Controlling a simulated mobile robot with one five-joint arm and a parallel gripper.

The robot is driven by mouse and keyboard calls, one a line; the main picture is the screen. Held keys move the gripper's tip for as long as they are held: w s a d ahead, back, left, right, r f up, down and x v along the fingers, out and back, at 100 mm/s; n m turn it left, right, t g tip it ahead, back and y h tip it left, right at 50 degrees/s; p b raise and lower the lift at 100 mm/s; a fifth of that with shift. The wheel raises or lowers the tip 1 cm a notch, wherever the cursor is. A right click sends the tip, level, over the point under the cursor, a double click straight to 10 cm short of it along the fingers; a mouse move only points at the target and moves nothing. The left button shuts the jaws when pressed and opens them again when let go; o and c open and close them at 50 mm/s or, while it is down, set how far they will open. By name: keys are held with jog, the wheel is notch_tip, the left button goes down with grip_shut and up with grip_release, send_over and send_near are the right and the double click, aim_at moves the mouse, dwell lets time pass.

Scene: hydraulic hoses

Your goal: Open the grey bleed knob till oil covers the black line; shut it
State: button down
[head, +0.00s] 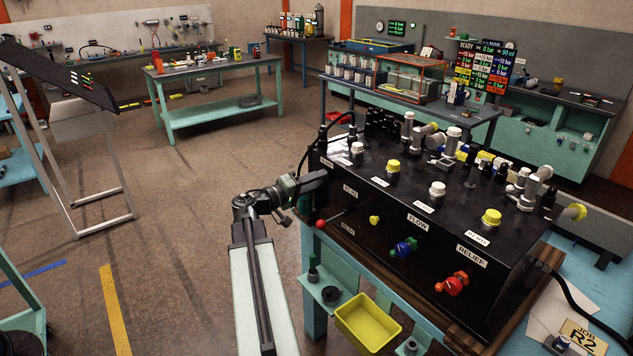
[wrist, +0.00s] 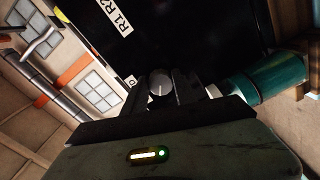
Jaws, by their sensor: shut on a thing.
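The grey bleed knob (wrist: 160,82) shows in the wrist view as a small round grey face between the fingers of my gripper (wrist: 161,92). My gripper is shut on it. In the head view my gripper (head: 322,180) reaches the left side of the black hydraulic box (head: 420,215), and the knob is hidden there. No oil level and no black line can be made out in either view.
A teal cylinder (wrist: 268,80) lies close right of the fingers in the wrist view. A red-tipped lever (head: 322,223), a blue-green knob (head: 404,247) and a red knob (head: 453,285) are on the box front. A yellow bin (head: 367,322) stands below.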

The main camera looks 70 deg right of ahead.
jog(key=shift+w+r+n, duration=0.1)
jog(key=shift+r+n, duration=0.05)
jog(key=shift+n, duration=3.35)
jog(key=c, duration=1)
grip_release()
jog(key=shift+d, duration=0.1)
jog(key=v, duration=0.8)
